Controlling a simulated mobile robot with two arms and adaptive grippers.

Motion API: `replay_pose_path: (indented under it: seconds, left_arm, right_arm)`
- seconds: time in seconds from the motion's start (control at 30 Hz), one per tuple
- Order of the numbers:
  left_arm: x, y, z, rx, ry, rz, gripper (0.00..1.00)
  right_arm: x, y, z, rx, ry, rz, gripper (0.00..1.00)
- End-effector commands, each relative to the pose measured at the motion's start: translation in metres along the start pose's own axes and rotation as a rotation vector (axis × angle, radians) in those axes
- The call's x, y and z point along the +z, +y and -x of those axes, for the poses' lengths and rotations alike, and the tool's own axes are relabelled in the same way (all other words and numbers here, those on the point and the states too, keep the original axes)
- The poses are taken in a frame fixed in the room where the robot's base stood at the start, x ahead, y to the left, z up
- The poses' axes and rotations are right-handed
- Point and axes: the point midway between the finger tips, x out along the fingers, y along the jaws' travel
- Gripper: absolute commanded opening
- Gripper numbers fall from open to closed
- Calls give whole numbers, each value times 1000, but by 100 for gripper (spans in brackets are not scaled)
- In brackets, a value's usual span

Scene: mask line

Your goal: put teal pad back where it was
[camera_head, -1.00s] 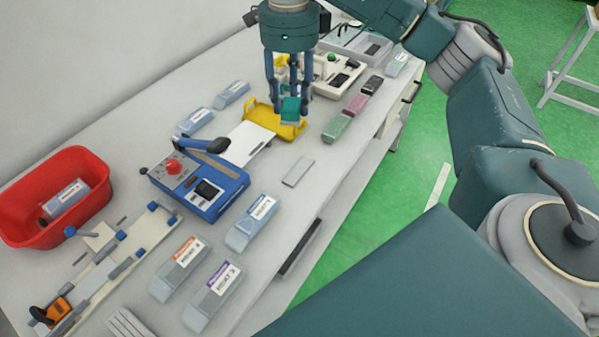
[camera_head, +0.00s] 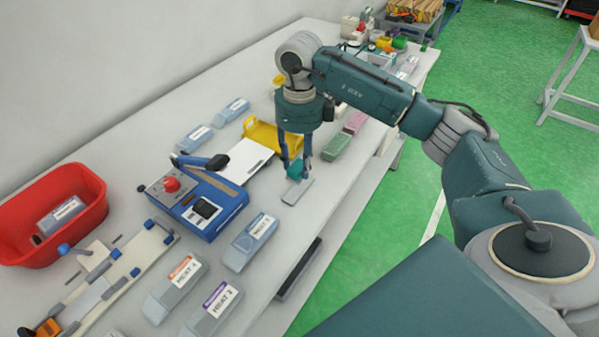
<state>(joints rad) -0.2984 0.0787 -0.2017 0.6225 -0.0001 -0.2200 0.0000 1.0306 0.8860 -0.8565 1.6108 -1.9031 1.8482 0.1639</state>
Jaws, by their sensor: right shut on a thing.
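The teal pad (camera_head: 295,171) is between the fingers of my right gripper (camera_head: 296,162), which is shut on it and points down. The pad is at the upper end of a flat grey plate (camera_head: 296,193) on the table; I cannot tell whether it touches the plate. The fingers partly hide the pad. My left gripper is not in view.
A yellow tray (camera_head: 262,127) lies behind the gripper, with a white board (camera_head: 246,160) beside it. A blue machine with a red knob (camera_head: 198,203) stands to the left. Green and pink blocks (camera_head: 337,146) lie to the right.

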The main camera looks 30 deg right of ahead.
Motion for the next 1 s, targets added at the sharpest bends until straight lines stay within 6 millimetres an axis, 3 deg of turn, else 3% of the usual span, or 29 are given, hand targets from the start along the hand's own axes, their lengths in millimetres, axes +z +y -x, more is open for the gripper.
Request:
replay_pose_path:
  seconds: [0.17,0.4,0.8,0.83,0.9,1.0]
  left_arm:
    - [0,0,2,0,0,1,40]
    - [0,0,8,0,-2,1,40]
    - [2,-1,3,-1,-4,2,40]
    - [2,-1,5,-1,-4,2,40]
    - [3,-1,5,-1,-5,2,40]
    - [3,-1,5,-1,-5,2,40]
  right_arm:
    - [0,0,-12,0,2,1,12]
    - [-1,0,-45,1,2,2,12]
    - [0,0,-53,0,0,2,12]
    - [0,0,-52,0,0,2,42]
    - [0,0,-51,0,0,2,55]
    - [0,0,-51,0,0,1,55]
